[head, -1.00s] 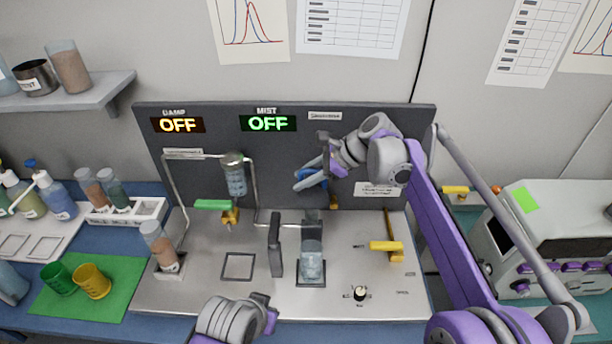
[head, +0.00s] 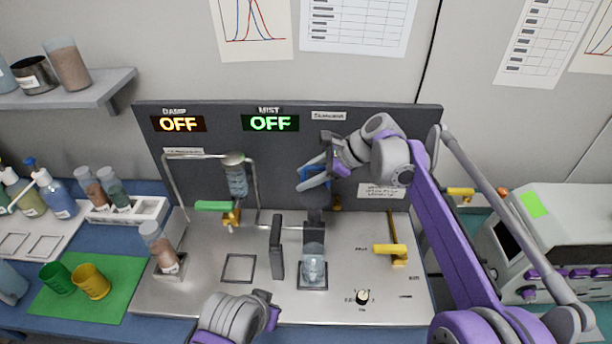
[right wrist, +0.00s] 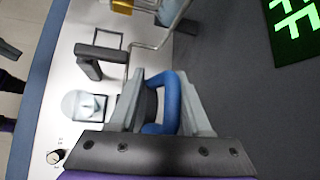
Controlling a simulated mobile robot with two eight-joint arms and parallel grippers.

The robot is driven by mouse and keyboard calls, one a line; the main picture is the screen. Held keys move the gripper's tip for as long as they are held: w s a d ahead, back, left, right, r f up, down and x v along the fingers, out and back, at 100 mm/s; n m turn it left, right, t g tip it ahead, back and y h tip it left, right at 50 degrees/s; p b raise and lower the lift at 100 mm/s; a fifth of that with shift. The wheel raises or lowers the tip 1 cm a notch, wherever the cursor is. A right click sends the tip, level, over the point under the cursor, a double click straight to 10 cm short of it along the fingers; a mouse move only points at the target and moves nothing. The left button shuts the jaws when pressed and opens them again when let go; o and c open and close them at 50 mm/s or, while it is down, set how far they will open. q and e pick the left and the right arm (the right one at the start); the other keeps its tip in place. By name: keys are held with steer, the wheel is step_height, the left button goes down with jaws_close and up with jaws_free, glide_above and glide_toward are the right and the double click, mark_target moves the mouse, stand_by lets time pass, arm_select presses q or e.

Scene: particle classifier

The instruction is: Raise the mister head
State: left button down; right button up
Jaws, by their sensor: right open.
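The mister head (head: 317,200) is a dark part on the back panel, above a clear cup (head: 313,265) on the steel deck. Its blue handle (head: 313,173) shows as a blue loop in the right wrist view (right wrist: 170,100). My right gripper (head: 314,181) is open at the handle; in the right wrist view its two grey fingers (right wrist: 168,105) stand on either side of the loop. The fingers partly hide the head in the head view. My left gripper (head: 268,308) is low in the head view, apart from the mister; its fingertips are unclear.
The panel displays read OFF for damp (head: 179,124) and mist (head: 270,123). A dark upright plate (head: 276,247) stands left of the cup. A yellow lever (head: 390,250) and a knob (head: 362,297) are to the right. A tilted tube (head: 160,245) stands at left.

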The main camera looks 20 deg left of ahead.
steer(key=shift+d, duration=0.1)
steer(key=v, duration=1)
steer(key=shift+d+r, duration=0.2)
steer(key=shift+r, duration=0.1)
steer(key=s+d+f+n+t+h, duration=0.3)
steer(key=s+d+f+n, duration=0.4)
steer(key=s+d+f, duration=0.3)
steer(key=s+d+f+n+t+h, duration=0.3)
steer(key=s+d+f+n+h, duration=0.3)
steer(key=s+d, duration=1.2)
step_height(320, 180, down, 5)
steer(key=shift+d+r+n, duration=0.1)
steer(key=shift+d+n, duration=0.15)
steer(key=shift+n, duration=0.15)
